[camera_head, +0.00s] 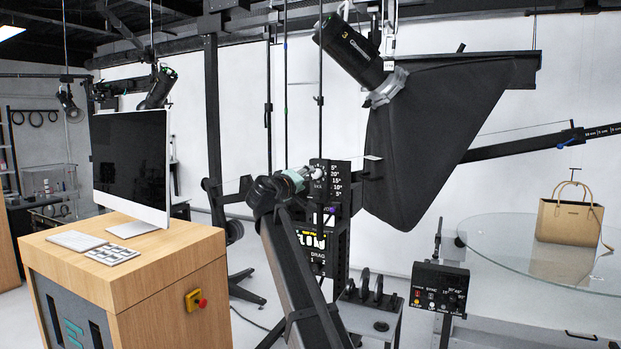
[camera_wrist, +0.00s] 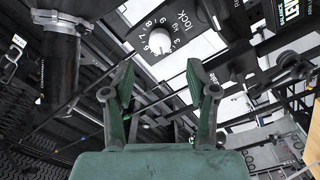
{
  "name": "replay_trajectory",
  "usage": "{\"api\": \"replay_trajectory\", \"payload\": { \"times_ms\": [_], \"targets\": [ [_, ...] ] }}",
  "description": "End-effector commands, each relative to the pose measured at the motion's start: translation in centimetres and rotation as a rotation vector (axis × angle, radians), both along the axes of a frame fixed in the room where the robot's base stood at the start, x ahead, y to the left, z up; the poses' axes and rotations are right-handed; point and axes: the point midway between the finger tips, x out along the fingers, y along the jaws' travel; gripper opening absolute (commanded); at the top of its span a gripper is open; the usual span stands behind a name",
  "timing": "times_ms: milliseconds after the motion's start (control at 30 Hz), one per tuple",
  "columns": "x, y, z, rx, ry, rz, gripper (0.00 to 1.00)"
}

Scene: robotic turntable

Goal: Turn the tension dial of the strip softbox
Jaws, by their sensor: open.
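A white round dial knob (camera_wrist: 160,42) sits on a black plate marked with numbers, "kg" and "lock" in the wrist view. It lies just beyond the fingertips, roughly centred between them. My gripper (camera_wrist: 160,76) has its two green fingers spread, with nothing between them. In the head view my gripper (camera_head: 302,177) is at the black control panel, close to a white knob (camera_head: 317,172) and partly covering the panel's left side. I cannot tell whether it touches. A large black softbox (camera_head: 430,135) hangs tilted to the right of the panel.
A black control box (camera_head: 440,287) stands lower right of the panel. A glass turntable (camera_head: 500,240) carries a tan handbag (camera_head: 570,221). A wooden desk (camera_head: 145,265) with a monitor (camera_head: 132,163) is at left. Rails and cables crowd the space around the panel.

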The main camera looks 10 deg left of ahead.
Motion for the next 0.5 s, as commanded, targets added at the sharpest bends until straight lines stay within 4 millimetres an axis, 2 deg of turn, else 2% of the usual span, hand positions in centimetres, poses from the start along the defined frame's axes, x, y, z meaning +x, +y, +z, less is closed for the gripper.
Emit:
{"api": "replay_trajectory", "payload": {
  "times_ms": [33,200,500],
  "targets": [
    [-1.2,0.3,-0.1,0.000,-0.001,0.001,0.58],
    [-3.3,1.0,0.0,0.000,-0.001,0.000,0.58],
    [-4.3,1.4,0.1,0.000,-0.001,-0.001,0.58]
  ]
}}
